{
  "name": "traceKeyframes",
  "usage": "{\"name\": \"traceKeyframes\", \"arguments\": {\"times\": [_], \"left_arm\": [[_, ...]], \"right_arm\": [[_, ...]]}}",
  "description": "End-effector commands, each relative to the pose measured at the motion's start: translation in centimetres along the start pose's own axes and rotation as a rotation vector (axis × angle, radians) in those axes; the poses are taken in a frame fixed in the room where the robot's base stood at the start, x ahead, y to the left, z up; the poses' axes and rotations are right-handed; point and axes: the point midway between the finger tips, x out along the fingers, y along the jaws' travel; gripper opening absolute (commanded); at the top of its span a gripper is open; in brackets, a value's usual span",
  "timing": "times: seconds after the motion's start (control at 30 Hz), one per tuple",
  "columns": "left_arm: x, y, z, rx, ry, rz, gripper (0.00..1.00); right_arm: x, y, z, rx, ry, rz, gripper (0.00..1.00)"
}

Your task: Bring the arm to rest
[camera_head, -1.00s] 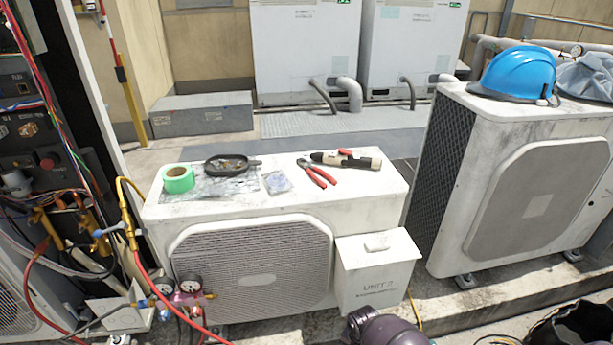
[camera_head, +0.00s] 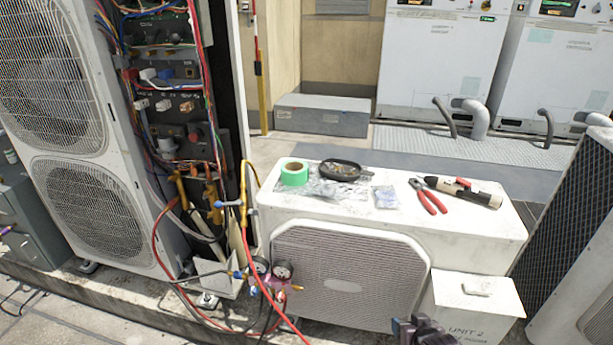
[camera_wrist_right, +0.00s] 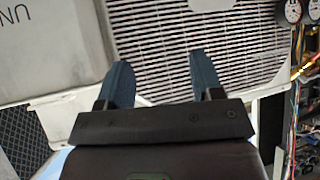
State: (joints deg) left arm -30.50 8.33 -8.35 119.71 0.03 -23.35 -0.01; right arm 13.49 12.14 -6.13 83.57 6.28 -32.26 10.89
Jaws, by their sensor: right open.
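My right gripper (camera_wrist_right: 158,88) is open and empty in the right wrist view, its two dark blue fingers apart in front of the white grille of the middle condenser unit. In the head view only a dark part of the right gripper (camera_head: 420,328) shows at the bottom edge, below the grille and left of the white box marked UNIT 2 (camera_head: 470,312). My left gripper is not in view.
The condenser (camera_head: 480,238) bears green tape (camera_head: 294,173), a black dish (camera_head: 340,170), a small bag (camera_head: 386,197), red pliers (camera_head: 428,196) and a torch-like tool (camera_head: 470,191). Gauges (camera_head: 282,270) and hoses hang at its left, beside an open wiring cabinet (camera_head: 165,110).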

Motion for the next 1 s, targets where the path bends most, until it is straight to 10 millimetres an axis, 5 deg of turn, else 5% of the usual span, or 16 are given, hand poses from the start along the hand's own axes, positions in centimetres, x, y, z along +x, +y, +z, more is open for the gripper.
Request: {"name": "traceKeyframes", "arguments": {"times": [0.33,0.6,0.8,1.0], "left_arm": [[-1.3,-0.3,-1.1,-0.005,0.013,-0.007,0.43],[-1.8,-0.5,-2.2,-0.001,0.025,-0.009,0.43],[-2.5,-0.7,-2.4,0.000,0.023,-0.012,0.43],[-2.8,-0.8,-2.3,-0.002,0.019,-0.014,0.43]], "right_arm": [[-14.2,-1.8,-0.3,-0.188,0.243,0.004,0.60],[-23.3,-1.6,3.9,-0.160,0.228,0.037,0.60],[-26.8,-0.8,9.3,-0.126,0.124,0.062,0.60],[-27.9,-0.4,11.5,-0.116,0.081,0.072,0.60]]}}
